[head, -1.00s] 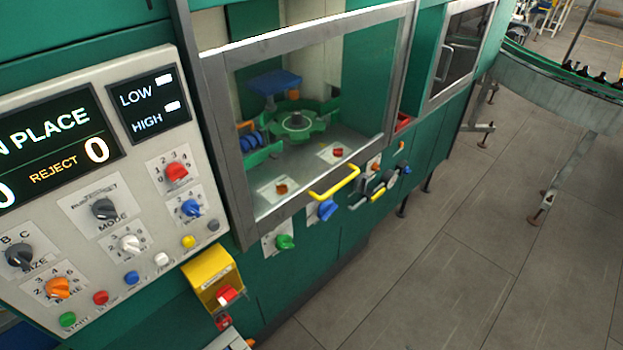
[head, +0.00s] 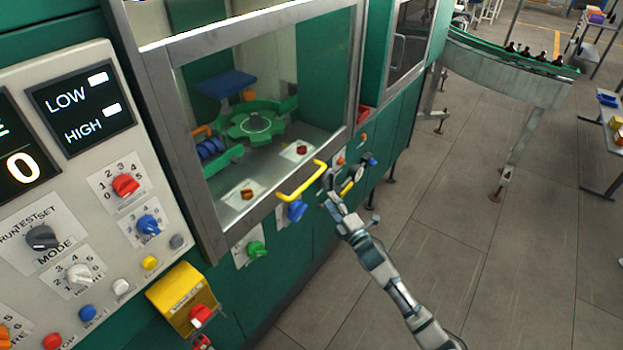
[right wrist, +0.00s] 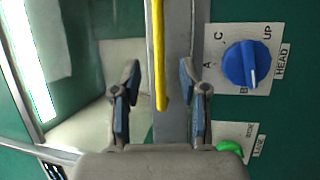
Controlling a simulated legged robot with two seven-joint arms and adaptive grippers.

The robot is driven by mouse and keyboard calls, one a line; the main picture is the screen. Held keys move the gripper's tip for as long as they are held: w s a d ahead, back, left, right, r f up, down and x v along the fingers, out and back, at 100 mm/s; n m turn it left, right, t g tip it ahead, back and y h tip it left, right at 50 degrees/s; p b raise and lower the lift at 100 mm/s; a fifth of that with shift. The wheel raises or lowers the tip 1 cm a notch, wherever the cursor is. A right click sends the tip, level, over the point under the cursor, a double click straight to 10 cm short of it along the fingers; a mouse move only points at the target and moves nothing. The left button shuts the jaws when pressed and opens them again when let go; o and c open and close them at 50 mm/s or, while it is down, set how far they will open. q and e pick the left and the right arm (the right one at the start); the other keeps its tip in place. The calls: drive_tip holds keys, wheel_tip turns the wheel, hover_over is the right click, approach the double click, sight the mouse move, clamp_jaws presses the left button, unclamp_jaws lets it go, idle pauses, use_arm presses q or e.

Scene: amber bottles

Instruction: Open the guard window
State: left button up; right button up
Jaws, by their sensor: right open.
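The guard window (head: 182,150) is a metal-framed clear pane on the green machine. It looks closed in the head view. Its yellow bar handle (head: 308,184) is at the lower edge. My right gripper (head: 331,188) is just right of the handle in the head view, with its arm coming from the lower right. In the right wrist view the gripper (right wrist: 160,72) is open, and the yellow handle (right wrist: 160,50) runs down between its two fingers, with gaps on both sides. Contact with the handle is not visible. My left gripper is out of view.
A blue knob (head: 297,210) and a green knob (head: 256,249) sit below the window. A yellow box (head: 180,290) with a red switch juts out at lower left. The control panel (head: 100,215) is at left. Open floor lies right, with a conveyor (head: 510,75) beyond.

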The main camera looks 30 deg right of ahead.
sight(314, 179)
drive_tip(key=w, duration=0.3)
drive_tip(key=w+r, duration=0.1)
drive_tip(key=w, duration=0.3)
drive_tip(key=w+r, duration=0.1)
drive_tip(key=w, duration=0.2)
drive_tip(key=shift+w+a, duration=0.1)
drive_tip(key=shift+w, duration=0.55)
clamp_jaws()
